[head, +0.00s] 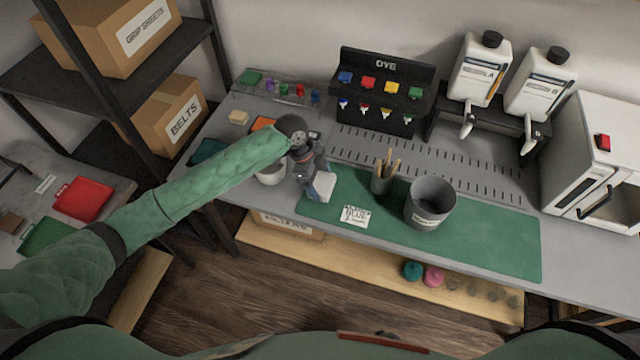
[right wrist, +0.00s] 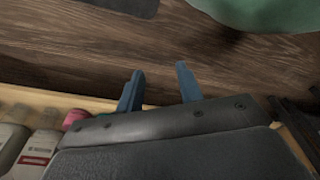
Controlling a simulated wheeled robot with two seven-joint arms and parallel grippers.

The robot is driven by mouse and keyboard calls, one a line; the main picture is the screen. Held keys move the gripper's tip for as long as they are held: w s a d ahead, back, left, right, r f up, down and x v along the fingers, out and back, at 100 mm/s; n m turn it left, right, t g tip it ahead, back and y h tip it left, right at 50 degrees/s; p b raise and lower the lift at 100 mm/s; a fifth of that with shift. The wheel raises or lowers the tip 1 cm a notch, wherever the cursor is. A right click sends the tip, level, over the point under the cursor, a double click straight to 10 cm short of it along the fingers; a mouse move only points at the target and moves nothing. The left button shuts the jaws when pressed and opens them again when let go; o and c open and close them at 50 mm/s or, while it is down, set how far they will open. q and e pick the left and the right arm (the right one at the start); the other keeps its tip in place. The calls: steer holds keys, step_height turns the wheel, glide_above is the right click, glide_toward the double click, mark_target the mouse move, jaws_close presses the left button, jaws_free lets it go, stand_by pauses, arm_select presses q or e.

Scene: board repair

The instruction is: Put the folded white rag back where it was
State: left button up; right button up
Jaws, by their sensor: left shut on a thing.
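My left gripper (head: 312,186) is over the left end of the green mat (head: 480,240), pointing down, with its arm coming in from the left. It is shut on the folded white rag (head: 323,184), a small pale block at its fingertips. I cannot tell whether the rag touches the mat. My right gripper (right wrist: 159,70) shows only in the right wrist view. Its two blue fingers stand apart with nothing between them, above the wooden floor.
A white bowl (head: 271,174) stands left of the left gripper, partly hidden by the arm. A pencil cup (head: 381,182), a grey bucket (head: 430,203) and a lettered card (head: 354,216) are on the mat. A black rack (head: 380,95) and two dispenser bottles (head: 480,70) stand behind.

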mark_target(316, 182)
arm_select(q)
steer(key=shift+s+f+p, duration=0.1)
steer(key=shift+f+p, duration=0.6)
steer(key=shift+f, duration=1.3)
arm_select(e)
steer(key=shift+s+d+f, duration=0.8)
steer(key=shift+s+f, duration=0.15)
steer(key=shift+f, duration=0.1)
arm_select(q)
steer(key=shift+f, duration=0.15)
steer(key=o, duration=0.9)
steer(key=shift+r, duration=0.25)
steer(key=shift+a+r, duration=0.1)
steer(key=shift+r, duration=0.1)
steer(key=b+v, duration=0.3)
steer(key=v, duration=0.8)
steer(key=shift+r+b, duration=0.25)
steer(key=shift+b, duration=0.15)
arm_select(e)
steer(key=w+a+r, duration=0.3)
steer(key=w+r, duration=0.1)
steer(key=r, duration=0.2)
steer(key=shift+r, duration=0.15)
